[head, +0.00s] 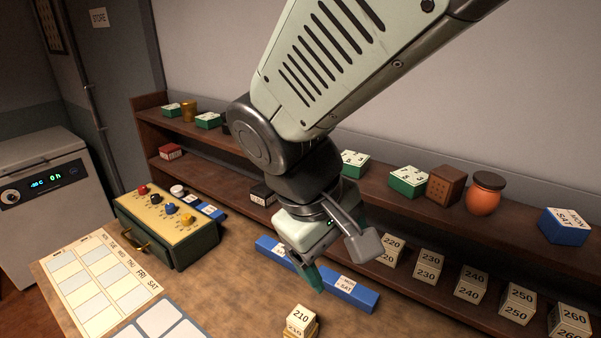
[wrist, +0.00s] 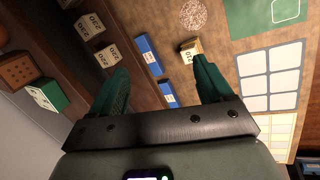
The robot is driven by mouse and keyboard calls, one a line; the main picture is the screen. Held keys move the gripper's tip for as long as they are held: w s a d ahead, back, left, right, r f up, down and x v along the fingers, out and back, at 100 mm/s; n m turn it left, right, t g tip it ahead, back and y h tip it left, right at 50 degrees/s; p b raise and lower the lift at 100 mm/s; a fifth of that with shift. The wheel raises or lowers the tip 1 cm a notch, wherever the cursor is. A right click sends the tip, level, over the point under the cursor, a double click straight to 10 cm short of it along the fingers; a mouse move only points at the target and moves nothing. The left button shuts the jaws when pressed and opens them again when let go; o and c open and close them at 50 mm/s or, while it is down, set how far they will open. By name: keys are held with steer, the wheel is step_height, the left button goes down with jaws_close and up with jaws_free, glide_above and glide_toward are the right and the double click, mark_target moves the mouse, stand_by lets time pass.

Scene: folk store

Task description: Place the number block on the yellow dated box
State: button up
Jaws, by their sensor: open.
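A cream number block (head: 299,318) marked 210 sits on the table at the bottom of the head view. It also shows in the wrist view (wrist: 187,50), beside the tip of the right-hand finger. My gripper (head: 311,277) hangs above the long blue bar, behind the 210 block; in the wrist view its green fingers (wrist: 162,66) are spread with nothing held between them. More cream number blocks, such as 220 (head: 391,248) and 230 (head: 429,263), stand in a row on the lower shelf. I cannot clearly make out a yellow dated box.
A green control box (head: 170,226) with a yellow top and knobs stands at left. A calendar sheet (head: 95,285) covers the table's left. The upper shelf holds dated boxes and an orange jar (head: 485,194).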

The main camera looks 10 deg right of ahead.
steer(key=s+r+m+t+y, duration=0.3)
steer(key=s+r+m+t, duration=0.1)
steer(key=r, duration=0.5)
steer(key=shift+s+d+r+m+y, duration=0.3)
steer(key=shift+s+d+r+m, duration=0.1)
steer(key=shift+m, duration=0.3)
